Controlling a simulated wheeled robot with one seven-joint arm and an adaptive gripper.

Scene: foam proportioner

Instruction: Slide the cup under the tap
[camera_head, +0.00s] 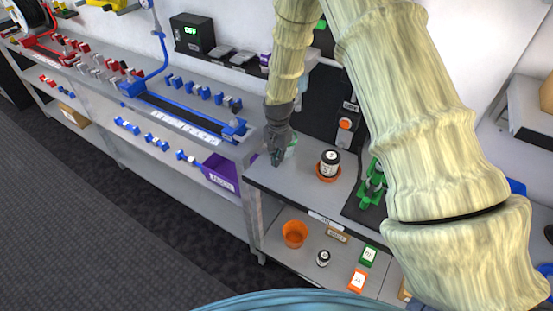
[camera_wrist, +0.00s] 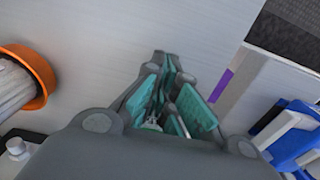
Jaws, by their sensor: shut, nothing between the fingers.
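My gripper (camera_head: 276,158) points down over the grey upper shelf, near its left end. Its fingers are shut and hold nothing; the teal pads show in the wrist view (camera_wrist: 168,75). In the wrist view an orange rim (camera_wrist: 42,75) around a pale ridged body is at the left edge. An orange cup (camera_head: 293,234) stands on the lower shelf. A dark dispenser with an orange button (camera_head: 345,125) stands behind the jar; I cannot make out its tap clearly.
Green fittings (camera_head: 372,182) stand on a dark mat right of the jar. A purple bin (camera_head: 220,172) and a rail of blue parts (camera_head: 205,92) are on the left bench. A small jar (camera_head: 323,258) and labelled boxes occupy the lower shelf. My arm hides much of the right side.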

